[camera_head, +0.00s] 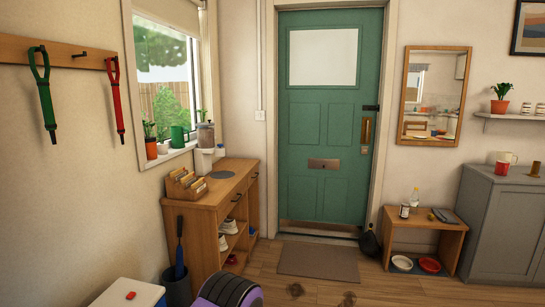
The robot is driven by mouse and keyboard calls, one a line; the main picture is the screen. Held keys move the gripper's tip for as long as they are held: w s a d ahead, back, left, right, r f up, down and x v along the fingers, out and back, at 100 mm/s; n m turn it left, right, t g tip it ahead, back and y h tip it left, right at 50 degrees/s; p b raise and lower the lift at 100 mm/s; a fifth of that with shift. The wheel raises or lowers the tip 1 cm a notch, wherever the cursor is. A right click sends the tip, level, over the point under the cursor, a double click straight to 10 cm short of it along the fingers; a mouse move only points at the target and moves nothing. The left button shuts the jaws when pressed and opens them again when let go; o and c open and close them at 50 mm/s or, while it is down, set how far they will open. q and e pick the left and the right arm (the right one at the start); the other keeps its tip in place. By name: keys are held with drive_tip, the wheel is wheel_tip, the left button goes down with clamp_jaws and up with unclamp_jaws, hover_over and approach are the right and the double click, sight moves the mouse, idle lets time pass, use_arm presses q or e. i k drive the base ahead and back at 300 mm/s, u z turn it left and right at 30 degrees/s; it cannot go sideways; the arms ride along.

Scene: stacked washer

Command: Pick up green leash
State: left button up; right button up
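A green leash (45,95) hangs on the left wall from the wooden hook rail (20,52), near the left edge of the head view. Its loop is at the top around a hook, and its dark end hangs down. A red leash (118,95) hangs from the same rail to its right, closer to the window. An empty-looking dark hook (80,54) sits between the two leashes. Neither of my grippers shows in the head view.
A wooden cabinet (209,205) stands under the window. A white box (128,294), a dark bin (176,288) and a purple-and-dark rounded object (229,290) are on the floor at lower left. Open floor and a mat (318,262) lie before the green door (325,125).

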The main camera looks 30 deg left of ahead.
sight(43, 84)
drive_tip(key=u, duration=0.15)
drive_tip(key=i, duration=1.5)
drive_tip(key=u, duration=1)
drive_tip(key=i, duration=0.8)
drive_tip(key=u, duration=1)
